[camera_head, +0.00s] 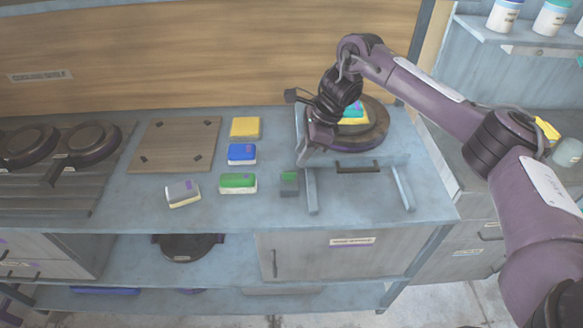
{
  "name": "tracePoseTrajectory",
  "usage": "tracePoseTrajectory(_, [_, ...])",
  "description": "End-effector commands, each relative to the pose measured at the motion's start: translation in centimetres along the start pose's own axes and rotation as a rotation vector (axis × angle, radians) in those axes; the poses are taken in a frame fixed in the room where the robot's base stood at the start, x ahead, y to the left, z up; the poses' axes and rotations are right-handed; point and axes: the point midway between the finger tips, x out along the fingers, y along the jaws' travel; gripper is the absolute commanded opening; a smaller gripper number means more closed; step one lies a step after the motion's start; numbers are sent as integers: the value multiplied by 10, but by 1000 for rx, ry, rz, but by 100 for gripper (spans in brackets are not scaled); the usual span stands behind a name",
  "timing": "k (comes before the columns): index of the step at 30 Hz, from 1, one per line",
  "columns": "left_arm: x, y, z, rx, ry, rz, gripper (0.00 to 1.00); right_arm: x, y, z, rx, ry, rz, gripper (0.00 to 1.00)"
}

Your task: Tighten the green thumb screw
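No green thumb screw can be made out for certain. A small dark block with a green top (289,182) stands on the bench at the press's front left. The press has a round dark plate (375,130) with a yellow and teal piece (353,116) on it, partly hidden by my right arm. My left gripper is out of view.
A wooden board (175,145) and round pans (90,142) are farther left. A dark handle (358,167) and two grey rails lie in front.

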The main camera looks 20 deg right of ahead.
Motion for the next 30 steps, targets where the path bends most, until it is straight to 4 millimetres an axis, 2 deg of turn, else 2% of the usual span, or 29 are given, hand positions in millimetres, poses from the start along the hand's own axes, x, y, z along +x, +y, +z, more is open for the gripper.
tracePoseTrajectory(6, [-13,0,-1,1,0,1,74,35,2,2,2,1,5,32])
tracePoseTrajectory(12, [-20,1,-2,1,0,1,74,61,1,2,2,-1,2,32])
tracePoseTrajectory(16, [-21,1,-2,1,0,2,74,70,1,1,0,0,1,32])
tracePoseTrajectory(23, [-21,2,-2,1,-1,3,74,71,1,1,0,-1,-1,32])
tracePoseTrajectory(25, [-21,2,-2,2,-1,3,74,71,1,1,0,-1,-1,27])
tracePoseTrajectory(30, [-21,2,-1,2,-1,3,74,71,1,1,1,-1,-1,4])
